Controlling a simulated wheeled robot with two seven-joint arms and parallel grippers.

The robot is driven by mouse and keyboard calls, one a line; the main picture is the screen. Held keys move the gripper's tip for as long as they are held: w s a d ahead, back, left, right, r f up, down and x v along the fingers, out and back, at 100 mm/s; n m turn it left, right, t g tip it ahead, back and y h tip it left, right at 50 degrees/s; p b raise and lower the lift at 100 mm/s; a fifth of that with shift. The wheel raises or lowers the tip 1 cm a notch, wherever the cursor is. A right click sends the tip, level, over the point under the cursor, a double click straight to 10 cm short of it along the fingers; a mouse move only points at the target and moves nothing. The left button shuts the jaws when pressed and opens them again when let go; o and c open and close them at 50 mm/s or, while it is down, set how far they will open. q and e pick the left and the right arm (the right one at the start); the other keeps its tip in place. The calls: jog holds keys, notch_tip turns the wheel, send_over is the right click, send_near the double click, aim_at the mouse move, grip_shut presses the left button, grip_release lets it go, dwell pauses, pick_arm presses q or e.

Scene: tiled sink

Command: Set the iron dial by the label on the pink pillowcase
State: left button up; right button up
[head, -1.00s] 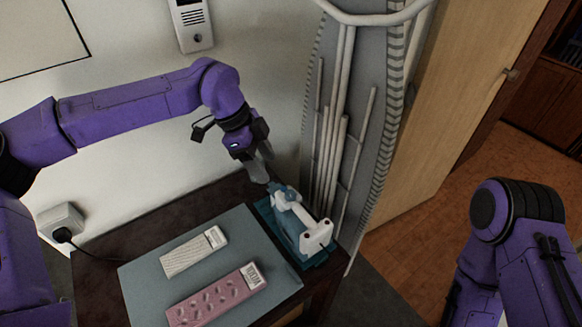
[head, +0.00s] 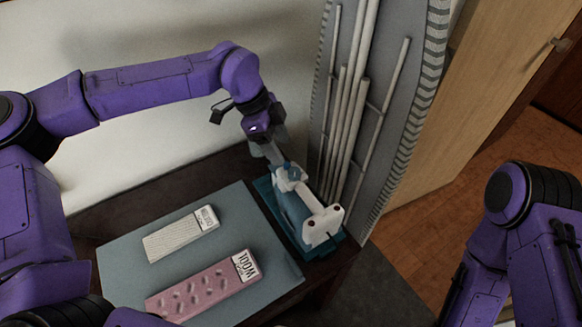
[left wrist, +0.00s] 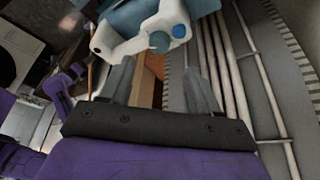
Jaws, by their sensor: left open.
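The pink pillowcase (head: 200,294) lies folded on a grey-blue mat, and its white label (head: 245,266) reads WOOL. The white and teal iron (head: 310,215) stands on a teal base at the table's right end. Round blue knobs show on the iron in the left wrist view, a teal one (left wrist: 159,41) and a bluer one (left wrist: 180,31); I cannot tell for sure which is the dial. My left gripper (head: 273,156) is open at the iron's far end. In the left wrist view its fingers (left wrist: 163,65) point toward the knobs, with nothing held between them.
A white folded cloth (head: 180,236) with a label too small to read surely lies on the mat (head: 118,262) beside the pink one. A grey board with white rods (head: 375,110) stands close behind the iron. A wooden door (head: 500,90) is at right.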

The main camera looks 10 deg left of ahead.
aim_at(294, 171)
pick_arm(q)
jog(key=p+x, duration=0.1)
jog(key=x, duration=0.7)
jog(key=shift+s, duration=0.1)
jog(key=shift+r, duration=0.1)
jog(key=c, duration=1)
